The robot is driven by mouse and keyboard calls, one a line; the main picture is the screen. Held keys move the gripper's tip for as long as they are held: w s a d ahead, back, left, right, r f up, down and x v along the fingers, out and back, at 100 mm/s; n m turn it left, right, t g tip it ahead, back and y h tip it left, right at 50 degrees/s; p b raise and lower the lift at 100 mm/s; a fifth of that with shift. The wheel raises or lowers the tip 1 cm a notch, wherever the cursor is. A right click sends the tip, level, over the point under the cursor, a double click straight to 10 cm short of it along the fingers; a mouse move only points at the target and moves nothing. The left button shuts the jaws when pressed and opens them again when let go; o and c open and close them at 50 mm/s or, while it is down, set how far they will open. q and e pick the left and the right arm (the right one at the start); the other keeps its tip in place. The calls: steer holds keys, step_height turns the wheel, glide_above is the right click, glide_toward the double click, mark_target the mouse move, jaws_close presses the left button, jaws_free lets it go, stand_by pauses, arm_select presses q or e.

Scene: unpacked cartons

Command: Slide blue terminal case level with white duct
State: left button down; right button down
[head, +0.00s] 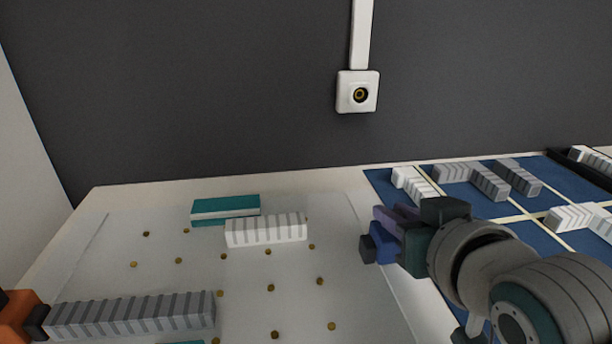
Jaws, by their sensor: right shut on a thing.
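The white ribbed duct (265,231) lies on the pale board, in front of a teal piece. My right gripper (390,236) is shut on a small blue block, which I take for the blue terminal case (383,243). It is right of the white duct and clearly apart from it, near the board's right side. The gripper hides part of the block, and a purple part shows just behind it. An orange part with a dark tip, likely my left gripper (22,316), is cut off at the lower left edge, beside a grey ribbed duct (130,315). Its jaws cannot be read.
The pale board (320,250) carries several brass studs. The teal piece (226,208) lies behind the white duct. A blue mat (470,215) with pale lines and several ribbed pieces is at right. A white wall socket (358,91) hangs above. Board between white duct and gripper is clear.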

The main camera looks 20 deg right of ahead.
stand_by(0.6)
steer(key=w, duration=0.3)
steer(key=w+d, duration=0.1)
steer(key=w, duration=0.2)
steer(key=shift+d, duration=0.2)
steer(key=c, duration=0.8)
jaws_free()
steer(key=shift+o, duration=0.2)
steer(key=shift+s, duration=0.1)
steer(key=p+v, duration=0.1)
steer(key=v, duration=0.9)
steer(key=shift+p, duration=0.4)
steer(key=shift+f, duration=0.1)
